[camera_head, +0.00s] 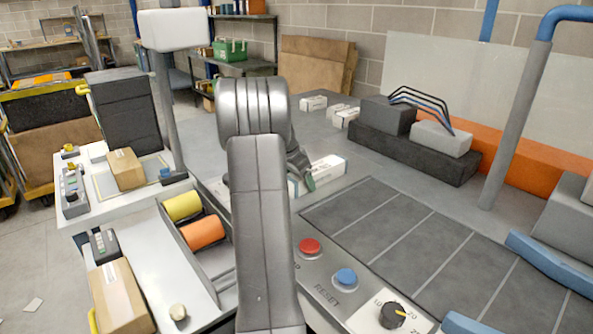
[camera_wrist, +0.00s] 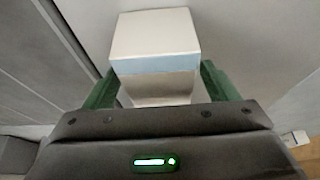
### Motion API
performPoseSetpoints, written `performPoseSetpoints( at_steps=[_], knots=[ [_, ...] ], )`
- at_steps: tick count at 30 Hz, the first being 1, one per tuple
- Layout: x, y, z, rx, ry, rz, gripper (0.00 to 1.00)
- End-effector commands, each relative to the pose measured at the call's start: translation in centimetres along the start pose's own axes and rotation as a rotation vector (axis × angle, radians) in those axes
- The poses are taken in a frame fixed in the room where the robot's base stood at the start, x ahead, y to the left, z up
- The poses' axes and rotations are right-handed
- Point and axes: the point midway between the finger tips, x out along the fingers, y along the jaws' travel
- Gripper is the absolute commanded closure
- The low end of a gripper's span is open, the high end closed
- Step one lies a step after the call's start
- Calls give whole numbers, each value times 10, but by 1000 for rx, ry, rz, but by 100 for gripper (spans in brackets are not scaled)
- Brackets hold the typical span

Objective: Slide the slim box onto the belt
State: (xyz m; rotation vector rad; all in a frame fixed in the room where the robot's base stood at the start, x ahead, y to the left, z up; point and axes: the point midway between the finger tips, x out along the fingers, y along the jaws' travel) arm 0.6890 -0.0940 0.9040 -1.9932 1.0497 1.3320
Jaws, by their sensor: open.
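The slim box (camera_head: 326,170) is white with printing and lies on the grey surface beyond the belt's far left end. My arm hides part of it in the head view. In the wrist view the box (camera_wrist: 154,38) shows a white face and a pale blue band. My gripper (camera_wrist: 160,84) is open, with one green finger on either side of the box; I cannot tell whether they touch it. In the head view, one fingertip shows at the box's near side. The belt (camera_head: 385,230) is dark grey with pale cross lines and looks empty.
A red button (camera_head: 309,246), a blue button (camera_head: 345,277) and a dial (camera_head: 391,315) line the belt's near side. A grey post (camera_head: 515,125) and blue rail (camera_head: 548,262) stand at right. Other white boxes (camera_head: 345,117) lie behind. A dark block (camera_head: 415,147) stands beyond the belt.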

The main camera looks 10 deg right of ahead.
Motion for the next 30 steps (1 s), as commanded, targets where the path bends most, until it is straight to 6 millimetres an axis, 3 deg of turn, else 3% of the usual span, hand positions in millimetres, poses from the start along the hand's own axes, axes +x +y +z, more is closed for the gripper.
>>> performPoseSetpoints(
  at_steps=[12,21,30],
  knots=[
    [6,0,0,-1,0,1,22],
    [6,0,0,-1,0,1,81],
    [7,4,-2,-5,0,-1,80]
  ],
)
